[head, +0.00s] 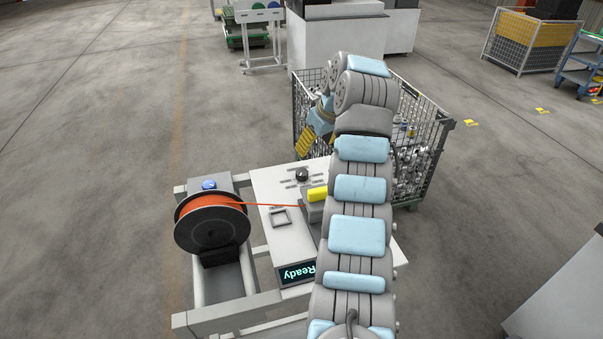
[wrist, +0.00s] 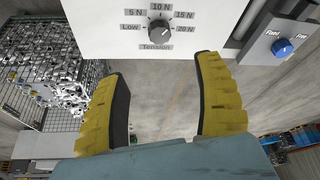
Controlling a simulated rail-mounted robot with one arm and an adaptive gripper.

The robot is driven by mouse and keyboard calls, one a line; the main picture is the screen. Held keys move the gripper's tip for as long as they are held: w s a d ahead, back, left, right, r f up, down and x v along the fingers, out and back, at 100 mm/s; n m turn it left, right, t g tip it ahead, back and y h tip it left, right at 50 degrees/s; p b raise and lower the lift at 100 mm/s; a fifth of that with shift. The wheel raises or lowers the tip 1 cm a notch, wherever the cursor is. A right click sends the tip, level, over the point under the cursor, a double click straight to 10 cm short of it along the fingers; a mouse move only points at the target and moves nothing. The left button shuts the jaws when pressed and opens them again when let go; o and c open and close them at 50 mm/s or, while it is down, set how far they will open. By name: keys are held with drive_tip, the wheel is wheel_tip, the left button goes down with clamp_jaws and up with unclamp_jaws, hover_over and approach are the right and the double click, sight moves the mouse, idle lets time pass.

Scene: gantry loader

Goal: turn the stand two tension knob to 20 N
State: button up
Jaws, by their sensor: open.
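The tension knob (wrist: 160,29) is a small dark knob on a white panel (wrist: 100,30), at the top of the wrist view. Labels Low, 5 N, 10 N, 15 N and 20 N are arranged around it, with Tension below. Its pale mark seems to point up and right, but is too small to read surely. The knob also shows as a black knob in the head view (head: 302,174). My gripper (wrist: 162,72) is open, its yellow fingers wide apart and empty, apart from the knob. In the head view my gripper (head: 311,135) is partly hidden behind my arm.
A blue Fixed/Free knob (wrist: 282,47) sits beside the panel. A display (head: 298,274) reads Ready. A wire crate of metal parts (head: 428,150) stands close behind my arm.

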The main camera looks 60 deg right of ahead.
sight(302, 172)
drive_tip(key=p+x, duration=0.3)
drive_tip(key=x, duration=1.1)
drive_tip(key=shift+f, duration=0.25)
drive_tip(key=c, duration=1.2)
